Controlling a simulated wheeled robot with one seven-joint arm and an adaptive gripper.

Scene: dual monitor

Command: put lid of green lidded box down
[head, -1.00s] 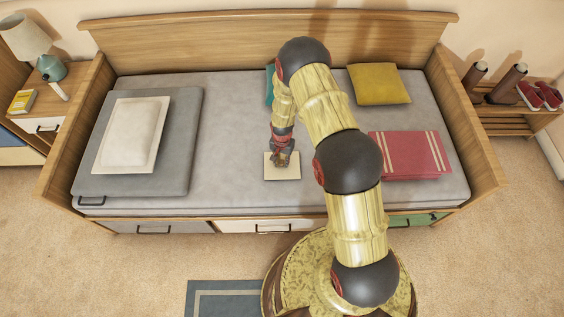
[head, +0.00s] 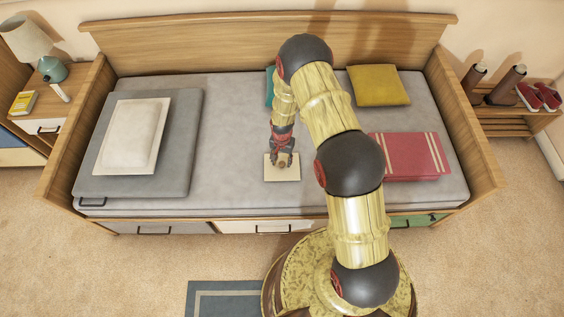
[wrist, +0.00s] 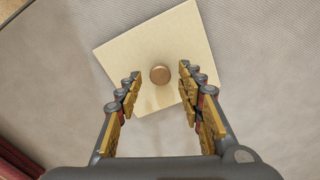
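The lid (head: 284,175) is a flat cream square with a round brown knob (wrist: 160,74). It lies on the grey mattress (head: 235,140), near the bed's front edge. My gripper (head: 281,163) is over the lid, with its fingers spread. In the wrist view the lid (wrist: 130,50) lies flat below the fingers. The knob sits in the gap between the fingertips, with clear space on both sides.
A folded red striped blanket (head: 418,155) lies right of the lid, and a yellow pillow (head: 379,85) is behind it. A grey folded pad (head: 185,165) with a cream cushion (head: 130,135) is at the left. Mattress around the lid is clear.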

